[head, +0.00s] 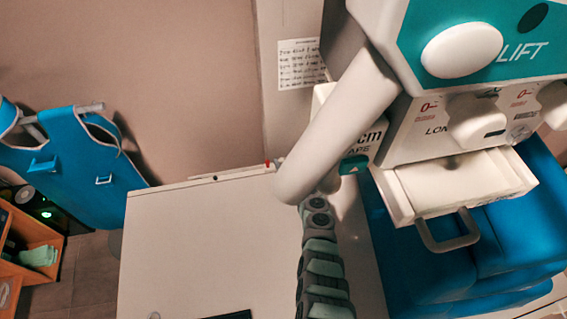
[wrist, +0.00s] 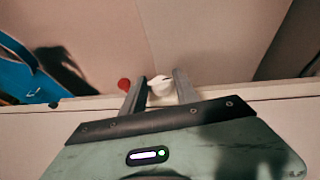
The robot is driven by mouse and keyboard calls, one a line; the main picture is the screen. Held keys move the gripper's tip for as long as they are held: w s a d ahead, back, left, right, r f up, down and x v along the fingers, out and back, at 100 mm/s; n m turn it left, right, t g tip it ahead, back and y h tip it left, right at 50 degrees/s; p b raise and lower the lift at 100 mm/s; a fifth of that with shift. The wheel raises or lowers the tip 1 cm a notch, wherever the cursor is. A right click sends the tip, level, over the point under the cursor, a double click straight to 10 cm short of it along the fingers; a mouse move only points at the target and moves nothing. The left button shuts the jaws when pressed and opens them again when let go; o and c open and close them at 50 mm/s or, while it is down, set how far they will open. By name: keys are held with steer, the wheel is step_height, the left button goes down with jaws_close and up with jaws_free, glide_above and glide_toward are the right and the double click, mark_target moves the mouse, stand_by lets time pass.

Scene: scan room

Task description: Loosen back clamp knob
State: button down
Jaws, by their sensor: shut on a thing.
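In the wrist view, my gripper (wrist: 160,88) reaches to the back edge of a pale flat top, with its two dark fingers on either side of a small white knob (wrist: 160,83). The gripper is shut on this knob, which is partly hidden between the fingers. A red round piece (wrist: 124,85) sits just left of the left finger. In the head view a small red piece (head: 267,162) shows at the back edge of the pale top; the gripper and the white knob cannot be made out there, beside the white arm tube.
The pale top (head: 210,250) is mostly bare, with a wall (head: 200,70) behind it. A blue item hangs (head: 70,160) at the left by a wooden shelf (head: 35,235). At the right are an open white drawer (head: 465,185) and blue padding (head: 530,210).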

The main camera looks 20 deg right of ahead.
steer(key=shift+d+f+n+y+b, duration=0.3)
steer(key=shift+n+y+b, duration=0.5)
steer(key=shift+y+b, duration=0.15)
steer(key=n+y+b, duration=0.2)
steer(key=b, duration=0.2)
steer(key=shift+r+g+y, duration=0.1)
steer(key=shift+g+y, duration=0.25)
steer(key=shift+g, duration=0.05)
steer(key=shift+n+b, duration=0.3)
steer(key=shift+b, duration=0.15)
steer(key=n+y+b, duration=0.1)
steer(key=b, duration=0.2)
steer(key=shift+w+d+g, duration=0.1)
steer(key=shift+d+g, duration=0.05)
steer(key=shift+g, duration=0.15)
steer(key=y+b, duration=0.1)
steer(key=b, duration=0.2)
steer(key=shift+n+b, duration=0.3)
steer(key=shift+n, duration=0.1)
steer(key=shift+w+g+b, duration=0.1)
steer(key=shift+g+b, duration=0.2)
steer(key=shift+b, duration=0.2)
steer(key=y+b, duration=0.1)
steer(key=b, duration=0.1)
steer(key=shift+n+b, duration=0.35)
steer(key=shift+n, duration=0.05)
steer(key=shift+r+n+g+b, duration=0.15)
steer(key=shift+n+g+b, duration=0.2)
steer(key=shift+b, duration=0.75)
